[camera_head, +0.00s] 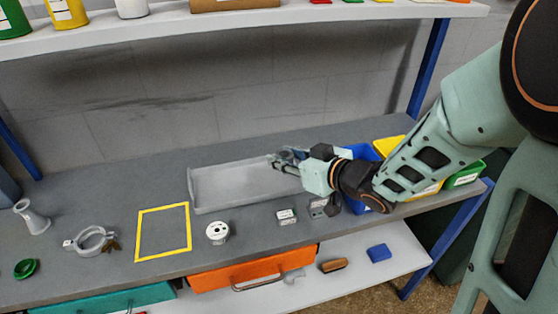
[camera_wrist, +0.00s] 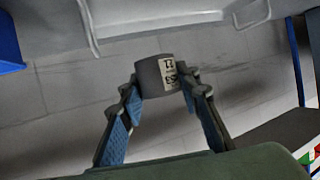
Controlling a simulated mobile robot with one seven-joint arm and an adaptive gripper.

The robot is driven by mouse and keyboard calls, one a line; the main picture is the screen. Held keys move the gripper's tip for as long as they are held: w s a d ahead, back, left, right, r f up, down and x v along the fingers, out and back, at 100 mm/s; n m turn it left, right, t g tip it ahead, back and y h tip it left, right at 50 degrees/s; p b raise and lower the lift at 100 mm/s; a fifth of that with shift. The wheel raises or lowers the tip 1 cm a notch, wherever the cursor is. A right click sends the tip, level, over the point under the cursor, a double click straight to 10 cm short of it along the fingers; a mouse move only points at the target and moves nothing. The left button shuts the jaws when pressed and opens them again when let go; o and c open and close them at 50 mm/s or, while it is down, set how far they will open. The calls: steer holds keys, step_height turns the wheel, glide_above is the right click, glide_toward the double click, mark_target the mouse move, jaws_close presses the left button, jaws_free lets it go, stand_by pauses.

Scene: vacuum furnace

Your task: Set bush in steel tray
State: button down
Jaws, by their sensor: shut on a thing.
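My gripper (camera_head: 279,163) is over the right end of the steel tray (camera_head: 193,187), pointing left. In the wrist view, its two blue-padded fingers (camera_wrist: 161,88) are shut on the bush, a short grey cylinder (camera_wrist: 150,82) with a pale label bearing dark characters. The bush is held at the fingertips; in the head view it is hard to make out against the gripper. The tray is a long, shallow grey box on the bench, and what shows of its floor is empty. Its rim (camera_wrist: 160,22) also crosses the top of the wrist view.
On the grey bench are a yellow outlined square (camera_head: 189,226), a white round part (camera_head: 217,231), a small labelled block (camera_head: 286,216), a ring clamp (camera_head: 92,240) and a flared fitting (camera_head: 33,217). Blue (camera_head: 362,152), yellow and green bins stand right of my gripper. A shelf hangs above.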

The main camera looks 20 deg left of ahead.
steer(key=b, duration=0.5)
glide_above(271, 178)
steer(key=f, duration=0.6)
steer(key=shift+s+d+f, duration=0.1)
steer(key=shift+s+d, duration=0.1)
steer(key=shift+d, duration=0.05)
steer(key=f+b, duration=0.3)
steer(key=shift+w+a+f, duration=0.2)
steer(key=shift+f+b, duration=0.2)
steer(key=shift+b, duration=0.2)
steer(key=c, duration=1.7)
jaws_free()
steer(key=shift+r, duration=0.1)
